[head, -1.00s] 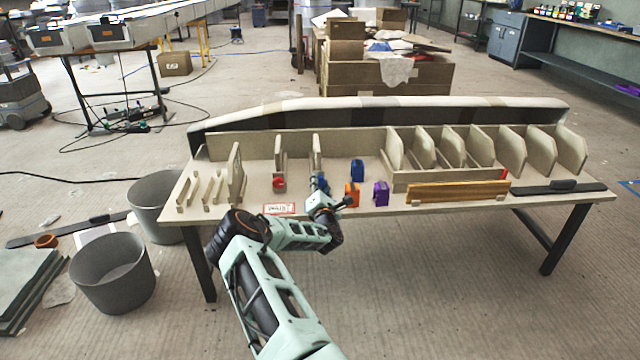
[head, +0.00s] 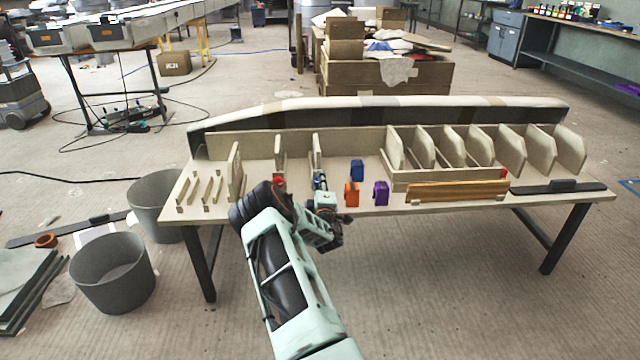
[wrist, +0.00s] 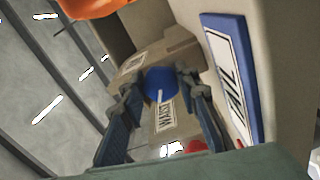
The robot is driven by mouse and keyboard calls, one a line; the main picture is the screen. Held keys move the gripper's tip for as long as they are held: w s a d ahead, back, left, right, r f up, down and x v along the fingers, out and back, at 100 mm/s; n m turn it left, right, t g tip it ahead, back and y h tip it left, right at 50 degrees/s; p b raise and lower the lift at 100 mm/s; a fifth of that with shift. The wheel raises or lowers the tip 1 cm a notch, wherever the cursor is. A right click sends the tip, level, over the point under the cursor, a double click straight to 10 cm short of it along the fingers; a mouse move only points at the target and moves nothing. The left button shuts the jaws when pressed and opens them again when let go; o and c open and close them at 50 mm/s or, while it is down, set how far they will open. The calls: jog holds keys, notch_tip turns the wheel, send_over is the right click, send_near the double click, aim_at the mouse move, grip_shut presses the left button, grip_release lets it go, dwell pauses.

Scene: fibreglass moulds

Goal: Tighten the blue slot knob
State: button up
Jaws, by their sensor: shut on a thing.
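The blue slot knob (wrist: 158,84) is round, with a pale line across its face, in the middle of the wrist view. The fingers of my gripper (wrist: 161,98) stand on either side of it, shut on it. A white label with dark lettering (wrist: 166,115) lies just below the knob in that view. In the head view my gripper (head: 320,184) is at the table's front edge, at the upright panel left of the orange block. The knob is too small and covered there to make out clearly.
A blue block (head: 357,170), an orange block (head: 351,194) and a purple block (head: 381,193) stand close to the right of my gripper. A red knob (head: 279,180) is to its left. Upright panels (head: 236,172) rise from the table; grey bins (head: 113,274) stand on the floor at left.

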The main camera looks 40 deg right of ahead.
jog(key=m, duration=0.7)
jog(key=shift+a, duration=0.1)
jog(key=m, duration=0.4)
jog(key=shift+w, duration=0.1)
jog(key=m, duration=0.3)
jog(key=shift+m, duration=0.3)
jog(key=m, duration=0.3)
jog(key=shift+m, duration=0.3)
jog(key=m, duration=0.3)
jog(key=shift+m, duration=0.3)
jog(key=m, duration=0.6)
jog(key=shift+a, duration=0.1)
jog(key=shift+m, duration=0.3)
